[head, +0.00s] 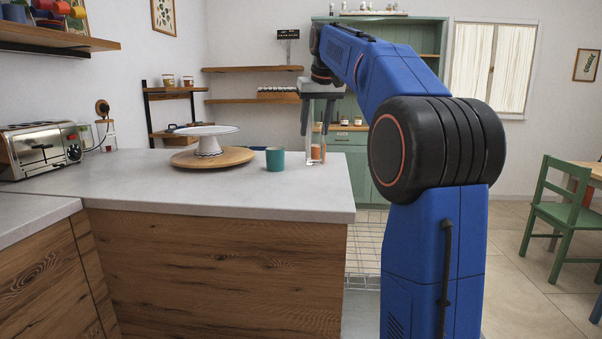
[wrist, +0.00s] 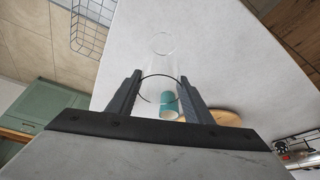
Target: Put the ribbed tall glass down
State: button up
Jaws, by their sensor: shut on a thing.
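The clear tall glass (head: 315,143) is upright between the fingers of my gripper (head: 318,130), over the right end of the grey counter (head: 240,190). My gripper points down and is shut on the glass. In the wrist view the see-through glass (wrist: 162,58) runs away from my gripper (wrist: 162,80), with the dark ring of its rim between the fingers. Its base appears at or just above the counter; I cannot tell whether it touches. Its ribs are too faint to make out.
A teal cup (head: 275,159) stands just left of the glass. A white cake stand (head: 208,140) on a round wooden board (head: 185,158) is farther left, and a toaster (head: 40,148) at far left. The counter's front middle is clear. A wire basket (wrist: 92,32) is beyond its edge.

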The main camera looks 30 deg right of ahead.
aim_at(315, 155)
notch_tip(315, 155, down, 9)
jog(key=shift+f, duration=0.15)
dwell(0.4)
jog(key=o, duration=0.8)
jog(key=shift+f, duration=0.1)
jog(key=v, duration=1.2)
jog(key=shift+s, duration=0.1)
